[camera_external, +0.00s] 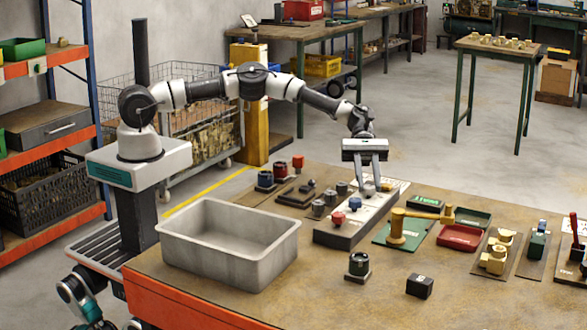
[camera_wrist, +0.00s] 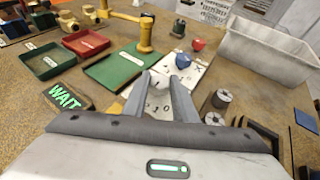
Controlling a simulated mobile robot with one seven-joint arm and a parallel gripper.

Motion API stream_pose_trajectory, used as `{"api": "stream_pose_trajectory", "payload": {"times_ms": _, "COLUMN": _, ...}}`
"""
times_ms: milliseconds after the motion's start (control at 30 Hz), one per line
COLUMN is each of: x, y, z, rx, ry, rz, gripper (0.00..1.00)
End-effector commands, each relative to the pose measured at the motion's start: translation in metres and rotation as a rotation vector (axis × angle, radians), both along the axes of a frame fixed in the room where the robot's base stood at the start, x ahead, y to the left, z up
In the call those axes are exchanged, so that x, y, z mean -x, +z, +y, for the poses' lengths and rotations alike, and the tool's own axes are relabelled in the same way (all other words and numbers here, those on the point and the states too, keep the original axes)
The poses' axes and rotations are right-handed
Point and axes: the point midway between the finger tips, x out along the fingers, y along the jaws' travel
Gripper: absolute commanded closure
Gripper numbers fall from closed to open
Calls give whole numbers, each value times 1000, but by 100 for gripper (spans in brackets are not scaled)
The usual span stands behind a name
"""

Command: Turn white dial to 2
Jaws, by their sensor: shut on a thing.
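My gripper (camera_external: 373,187) reaches down over the far end of a light panel (camera_external: 345,232) on the brown-topped table. Its two grey fingers are shut on the white dial (camera_external: 368,190), which they partly hide. In the wrist view my gripper (camera_wrist: 160,83) holds the white dial (camera_wrist: 159,82) between its fingertips. Printed digits, seemingly 1 and 0, show on the panel (camera_wrist: 195,76) near the fingers. Which number the dial points to cannot be told. A blue dial (camera_wrist: 183,60) and a red dial (camera_wrist: 197,44) stand farther along the same panel.
A large grey bin (camera_external: 173,236) stands at the table's left. A "WAIT" sign (camera_wrist: 66,97) lies near my gripper.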

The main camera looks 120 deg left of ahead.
Motion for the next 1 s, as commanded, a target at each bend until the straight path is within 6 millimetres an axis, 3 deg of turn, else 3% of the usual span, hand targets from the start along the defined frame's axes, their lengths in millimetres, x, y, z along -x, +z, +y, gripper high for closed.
{"api": "stream_pose_trajectory", "payload": {"times_ms": 67, "x": 0, "y": -1, "z": 0, "rx": -2, "ry": 1, "rz": 1, "gripper": 97}}
{"api": "stream_pose_trajectory", "payload": {"times_ms": 100, "x": 0, "y": -1, "z": 0, "rx": -2, "ry": 2, "rz": 0, "gripper": 70}}
{"api": "stream_pose_trajectory", "payload": {"times_ms": 200, "x": 0, "y": -1, "z": 0, "rx": -2, "ry": 1, "rz": 1, "gripper": 56}}
{"api": "stream_pose_trajectory", "payload": {"times_ms": 567, "x": 2, "y": 1, "z": 4, "rx": -2, "ry": 2, "rz": 1, "gripper": 56}}
{"api": "stream_pose_trajectory", "payload": {"times_ms": 767, "x": 16, "y": 14, "z": 31, "rx": -4, "ry": 5, "rz": 0, "gripper": 56}}
{"api": "stream_pose_trajectory", "payload": {"times_ms": 1000, "x": 44, "y": 37, "z": 78, "rx": -3, "ry": 5, "rz": -1, "gripper": 56}}
